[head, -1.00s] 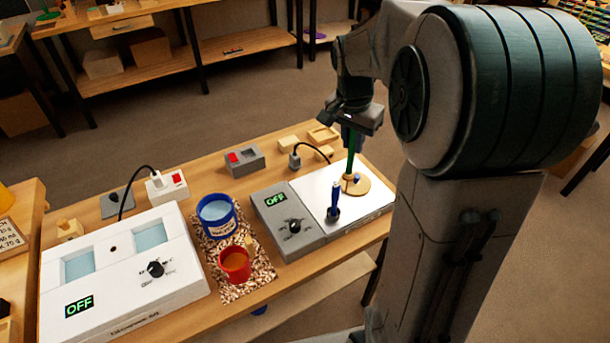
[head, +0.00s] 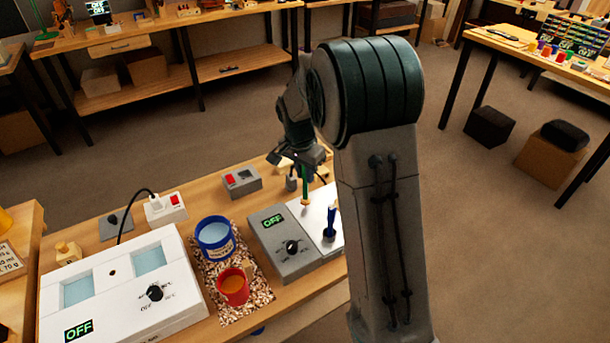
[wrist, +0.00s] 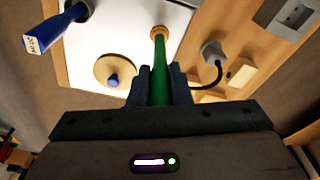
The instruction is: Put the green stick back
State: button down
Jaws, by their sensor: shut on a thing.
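The green stick (head: 305,188) stands roughly upright in my gripper (head: 308,164). In the wrist view the green stick (wrist: 160,72) runs between the two dark fingers (wrist: 158,88), which are shut on it. Its lower end has an orange-brown tip, seen over the edge of a white plate (wrist: 128,25); I cannot tell whether it touches. A round wooden disc (wrist: 103,72) with a blue peg (wrist: 113,79) lies left of the stick in the wrist view. My arm hides the disc in the head view.
A blue pot (head: 215,237) and a red cup (head: 233,288) stand on a speckled mat. A white device (head: 120,290) is at left. A grey plug (wrist: 212,50) with cable and wooden blocks lie nearby.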

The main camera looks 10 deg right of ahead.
jog(key=shift+f, duration=0.95)
jog(key=shift+f, duration=0.15)
jog(key=c, duration=1.3)
grip_release()
jog(key=shift+c, duration=0.2)
